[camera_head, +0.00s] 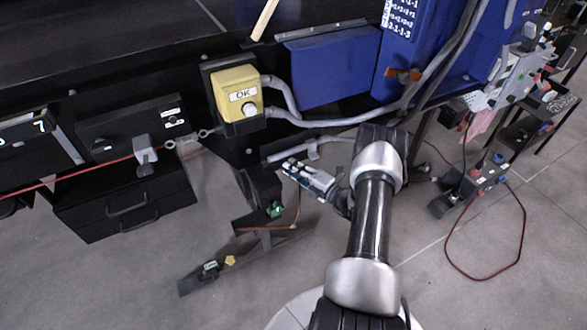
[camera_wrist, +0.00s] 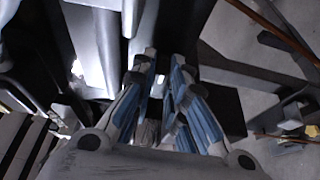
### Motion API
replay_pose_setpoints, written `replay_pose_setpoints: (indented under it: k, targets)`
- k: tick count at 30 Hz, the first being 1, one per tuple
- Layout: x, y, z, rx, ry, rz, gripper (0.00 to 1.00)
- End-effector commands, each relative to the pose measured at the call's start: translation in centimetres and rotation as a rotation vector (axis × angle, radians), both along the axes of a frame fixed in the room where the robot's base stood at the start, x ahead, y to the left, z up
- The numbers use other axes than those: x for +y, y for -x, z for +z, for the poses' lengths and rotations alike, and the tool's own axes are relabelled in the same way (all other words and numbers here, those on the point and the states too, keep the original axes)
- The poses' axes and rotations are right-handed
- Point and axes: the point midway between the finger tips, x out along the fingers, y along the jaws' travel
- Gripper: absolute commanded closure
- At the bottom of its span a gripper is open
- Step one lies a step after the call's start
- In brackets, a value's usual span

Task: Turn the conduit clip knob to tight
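A grey conduit (camera_head: 335,141) runs below the blue box in the head view. A small light clip (camera_head: 313,150) sits on it, but I cannot make out a knob or its setting. My gripper (camera_head: 287,165) is just below and left of that clip, pointing left toward the black frame. In the wrist view its two blue-grey fingers (camera_wrist: 164,58) reach forward with a narrow gap between the tips. I see nothing held between them. I cannot tell whether they touch anything, and I cannot identify the clip knob in the wrist view.
A yellow box marked OK (camera_head: 237,90) with a white button is above left. Grey conduits (camera_head: 345,121) run right from it. A black post and foot (camera_head: 262,190) stand left of the gripper, with a green knob (camera_head: 275,209). Open floor (camera_head: 450,285) lies at lower right.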

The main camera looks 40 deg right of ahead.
Motion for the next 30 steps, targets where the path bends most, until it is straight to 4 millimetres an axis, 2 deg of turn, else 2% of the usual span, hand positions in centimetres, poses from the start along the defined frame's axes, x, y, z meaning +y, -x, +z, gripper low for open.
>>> replay_pose_setpoints:
  k: [9, 20, 23, 30]
  targets:
    - [0.0, 0.0, 0.1, -0.001, 0.001, -0.001, 0.67]
    - [-0.1, 0.4, 0.0, 0.000, 0.000, -0.001, 0.67]
    - [-0.4, 1.5, 0.0, 0.001, 0.000, -0.004, 0.67]
    - [-1.2, 6.4, 0.0, 0.000, 0.000, -0.006, 0.67]
